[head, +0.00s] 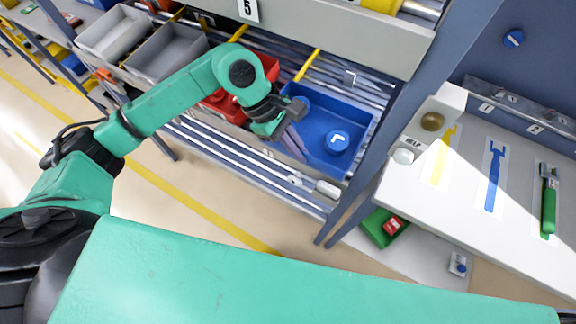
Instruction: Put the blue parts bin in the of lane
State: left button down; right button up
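The blue parts bin (350,118) sits on the roller rack, in the lane beside the right-hand upright. My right gripper is not in view.
A red bin (222,103) stands left of the blue bin, partly behind my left arm. Grey bins (168,52) stand farther left. A yellow divider (307,66) runs between lanes. A workbench (470,200) stands right; a green bin (382,227) lies below.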

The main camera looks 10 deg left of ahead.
aim_at(316, 141)
pick_arm(q)
jog(key=w, duration=0.2)
jog(key=w+d+b, duration=0.1)
jog(key=w, duration=0.1)
jog(key=w+d+b, duration=0.1)
jog(key=w, duration=0.1)
jog(key=shift+f+b, duration=1.25)
jog(key=shift+b, duration=0.05)
